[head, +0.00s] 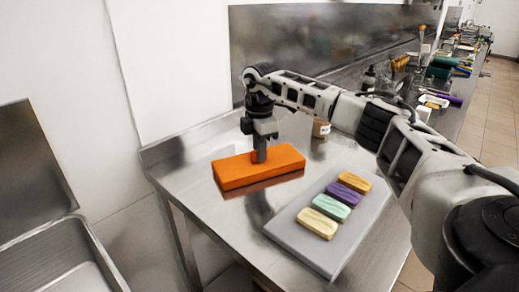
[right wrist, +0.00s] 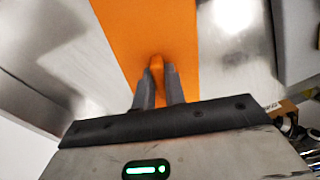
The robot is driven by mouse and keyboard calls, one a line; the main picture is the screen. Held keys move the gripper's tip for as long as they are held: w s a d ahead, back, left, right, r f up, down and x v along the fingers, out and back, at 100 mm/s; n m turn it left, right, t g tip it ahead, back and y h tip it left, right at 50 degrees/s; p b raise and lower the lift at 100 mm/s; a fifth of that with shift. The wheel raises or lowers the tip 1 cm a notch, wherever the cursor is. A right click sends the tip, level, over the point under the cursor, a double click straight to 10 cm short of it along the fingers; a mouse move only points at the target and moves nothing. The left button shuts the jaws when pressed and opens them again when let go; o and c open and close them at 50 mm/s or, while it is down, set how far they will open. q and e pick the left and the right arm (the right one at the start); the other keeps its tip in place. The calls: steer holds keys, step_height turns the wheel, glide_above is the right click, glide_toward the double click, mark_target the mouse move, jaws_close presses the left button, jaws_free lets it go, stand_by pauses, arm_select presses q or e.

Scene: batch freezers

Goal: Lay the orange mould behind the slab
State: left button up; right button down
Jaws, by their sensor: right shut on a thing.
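The orange mould (head: 232,174) is a long flat block at the left part of the steel table, apart from the slab and beyond its far left side. My right gripper (head: 259,157) comes down on it from above, near its middle. In the right wrist view the two fingers (right wrist: 159,88) are shut on a small orange knob on top of the mould (right wrist: 150,25). The mould looks level, on or just above the table; I cannot tell which. The grey slab (head: 298,245) lies flat at the table's front right. My left gripper is not in view.
Several coloured bars (head: 331,207), yellow, green, purple and orange, lie in a row on the slab. A small brown container (head: 321,128) stands at the back under my right arm. The steel table (head: 190,160) is bare around the mould. A steel sink (head: 60,270) is at the left.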

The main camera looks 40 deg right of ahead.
steer(key=shift+f, duration=0.15)
steer(key=c, duration=1.5)
jaws_free()
steer(key=shift+o, duration=0.2)
step_height(320, 180, up, 12)
steer(key=shift+r+b, duration=0.25)
steer(key=shift+b, duration=0.2)
